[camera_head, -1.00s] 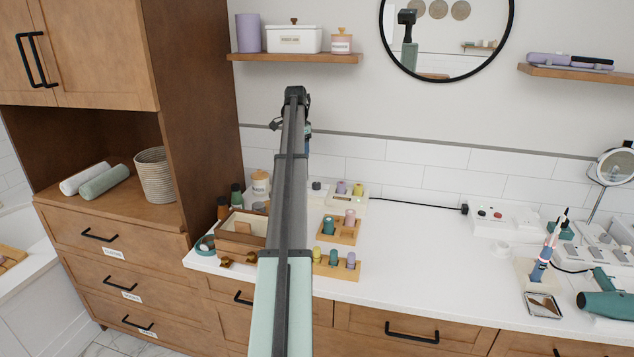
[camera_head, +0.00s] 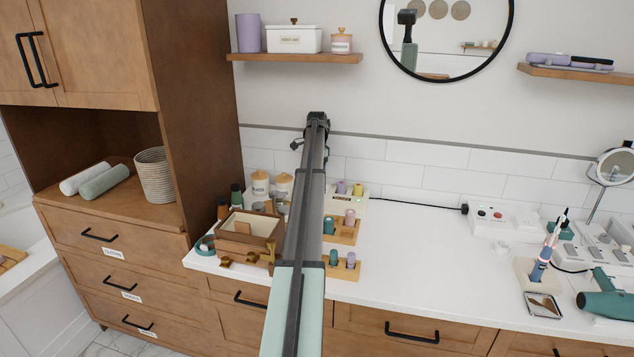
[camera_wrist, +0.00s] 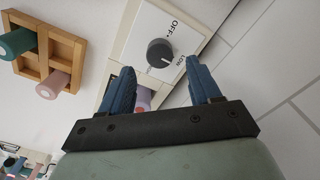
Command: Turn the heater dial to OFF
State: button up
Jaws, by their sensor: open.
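The heater is a white box (camera_head: 351,206) on the counter near the back wall, partly hidden by my arm in the head view. In the wrist view its white top (camera_wrist: 138,42) carries a round dark grey dial (camera_wrist: 160,53) with OFF and LOW labels beside it. The dial's white mark appears to point toward LOW. My gripper (camera_wrist: 160,66) is open, with its blue fingers apart and empty. In the wrist view the dial shows between and just beyond the fingertips; contact is not visible. In the head view my arm hides the dial and the fingers.
Purple and yellow rollers stand in the heater. Wooden holders (camera_head: 346,239) with teal and purple rollers are in front of it. A wooden box (camera_head: 250,244) and jars (camera_head: 260,183) stand to the left. The counter's middle is clear.

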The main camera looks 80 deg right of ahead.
jog(key=shift+f, duration=2)
jog(key=shift+c, duration=0.4)
jog(key=c, duration=1)
jog(key=shift+o, duration=0.2)
